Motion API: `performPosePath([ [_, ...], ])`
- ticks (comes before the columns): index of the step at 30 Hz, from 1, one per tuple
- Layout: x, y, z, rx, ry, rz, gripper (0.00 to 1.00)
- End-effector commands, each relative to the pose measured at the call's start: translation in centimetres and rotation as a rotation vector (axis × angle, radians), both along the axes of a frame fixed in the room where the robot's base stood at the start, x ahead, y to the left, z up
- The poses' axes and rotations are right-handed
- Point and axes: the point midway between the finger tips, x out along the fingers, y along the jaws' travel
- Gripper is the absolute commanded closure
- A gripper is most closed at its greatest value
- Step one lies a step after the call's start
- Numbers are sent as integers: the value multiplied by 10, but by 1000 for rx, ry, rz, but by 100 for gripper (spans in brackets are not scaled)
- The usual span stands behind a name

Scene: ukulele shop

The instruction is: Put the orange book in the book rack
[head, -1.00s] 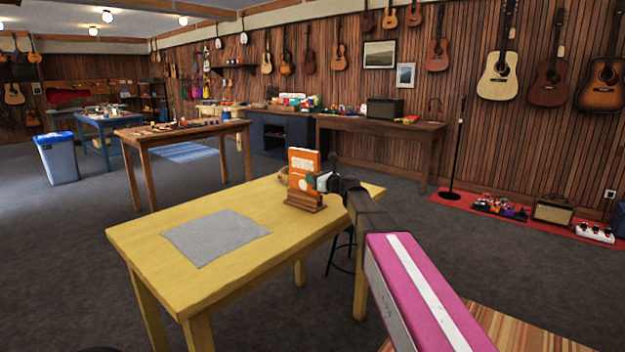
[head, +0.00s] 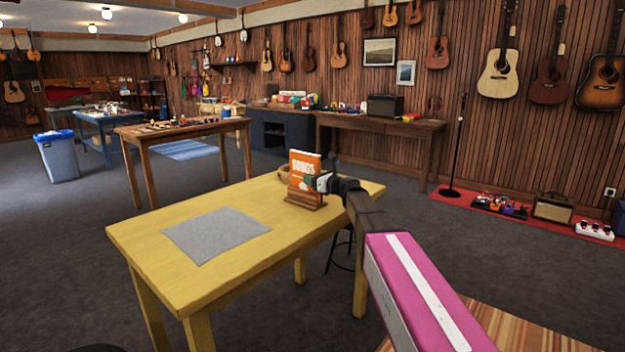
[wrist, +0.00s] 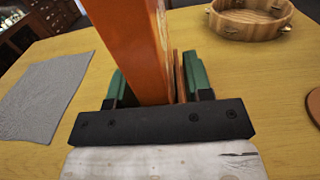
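The orange book (head: 302,169), with "SONGS" on its cover, stands upright in the small wooden book rack (head: 305,203) at the far right of the yellow table. My gripper (head: 325,182) is at the book's right edge. In the wrist view the orange book (wrist: 138,45) rises between the two green fingers of my gripper (wrist: 158,80). The fingers look spread, with a narrow gap showing between the book and the right finger. A strip of wood shows in that gap. The book's lower edge is hidden by the gripper body.
The yellow table (head: 140,243) carries a grey cloth (head: 215,235) at left. A round wooden tambourine (wrist: 250,15) lies beyond the book, and a brown round edge (wrist: 313,105) shows at right. A dark stool (head: 342,250) stands under the table. The table's middle is clear.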

Motion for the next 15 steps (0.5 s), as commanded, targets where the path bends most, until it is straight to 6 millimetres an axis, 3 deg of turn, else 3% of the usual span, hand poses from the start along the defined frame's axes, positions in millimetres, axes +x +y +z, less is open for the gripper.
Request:
performPosePath([
  [8, 0, 0, 1, 0, 0, 0, 54],
  [13, 0, 0, 13, 1, -1, 0, 54],
  [15, -10, -11, 12, 1, 1, -1, 54],
])
